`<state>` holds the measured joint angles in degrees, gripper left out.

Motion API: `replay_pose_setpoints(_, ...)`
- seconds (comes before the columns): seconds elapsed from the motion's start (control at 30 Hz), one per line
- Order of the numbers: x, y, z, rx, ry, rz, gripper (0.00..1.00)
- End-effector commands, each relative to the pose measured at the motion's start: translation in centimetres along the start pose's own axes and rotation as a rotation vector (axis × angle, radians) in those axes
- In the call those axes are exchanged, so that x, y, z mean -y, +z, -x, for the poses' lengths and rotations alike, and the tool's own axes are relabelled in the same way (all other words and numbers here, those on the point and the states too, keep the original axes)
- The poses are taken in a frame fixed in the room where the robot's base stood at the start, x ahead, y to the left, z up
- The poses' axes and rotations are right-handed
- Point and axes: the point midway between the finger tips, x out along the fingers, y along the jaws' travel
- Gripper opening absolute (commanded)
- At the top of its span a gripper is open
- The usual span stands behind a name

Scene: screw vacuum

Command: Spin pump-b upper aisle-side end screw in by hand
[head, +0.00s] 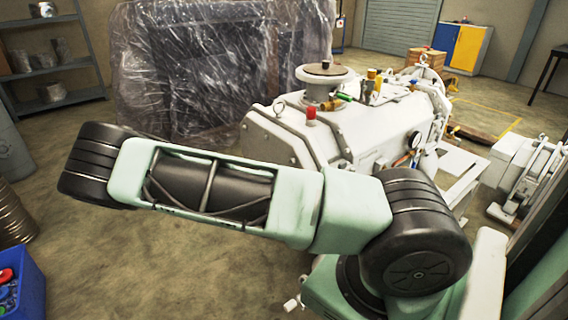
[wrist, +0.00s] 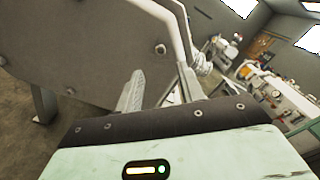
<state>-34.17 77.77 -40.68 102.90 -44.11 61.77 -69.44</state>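The white pump (head: 375,125) stands behind my arm in the head view. Its grey end plate (wrist: 100,45) fills the upper left of the wrist view. A small screw head (wrist: 160,49) shows near the plate's right edge, another (wrist: 71,91) lower left. I cannot tell from the frames which is the upper aisle-side screw or how far in it sits. My gripper (wrist: 160,70) is open in the wrist view, its two fingers apart, pointing towards the plate. The first screw head appears just beyond the fingertips, seemingly untouched. In the head view my gripper is hidden.
A plastic-wrapped bulky object (head: 200,70) stands behind the pump. A metal shelf (head: 60,90) is at far left, and a blue bin (head: 25,292) at lower left. Other white machinery (head: 520,165) stands at right.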

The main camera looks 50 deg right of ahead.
Motion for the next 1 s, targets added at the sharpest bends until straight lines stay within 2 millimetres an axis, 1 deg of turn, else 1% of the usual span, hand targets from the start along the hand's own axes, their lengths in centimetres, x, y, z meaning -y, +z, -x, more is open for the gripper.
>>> replay_pose_setpoints(0.03,0.1,0.1,-1.2,0.000,-0.004,0.001,0.39)
replay_pose_setpoints(0.2,0.1,0.0,-4.5,0.000,-0.004,0.000,0.39)
replay_pose_setpoints(0.3,0.1,0.0,-6.0,0.000,-0.003,0.001,0.39)
replay_pose_setpoints(0.4,0.1,0.0,-7.1,0.000,-0.002,0.001,0.39)
replay_pose_setpoints(0.57,0.0,0.0,-7.9,-0.001,0.000,-0.001,0.39)
replay_pose_setpoints(0.83,0.0,0.0,-8.0,-0.001,0.000,-0.001,0.39)
replay_pose_setpoints(0.87,0.0,0.0,-8.0,-0.001,0.000,-0.001,0.33)
replay_pose_setpoints(0.9,0.0,0.0,-8.0,-0.001,0.000,-0.001,0.22)
replay_pose_setpoints(0.97,0.0,0.0,-8.0,-0.001,0.000,-0.001,0.05)
replay_pose_setpoints(1.0,0.0,0.0,-8.0,-0.001,0.000,-0.001,0.00)
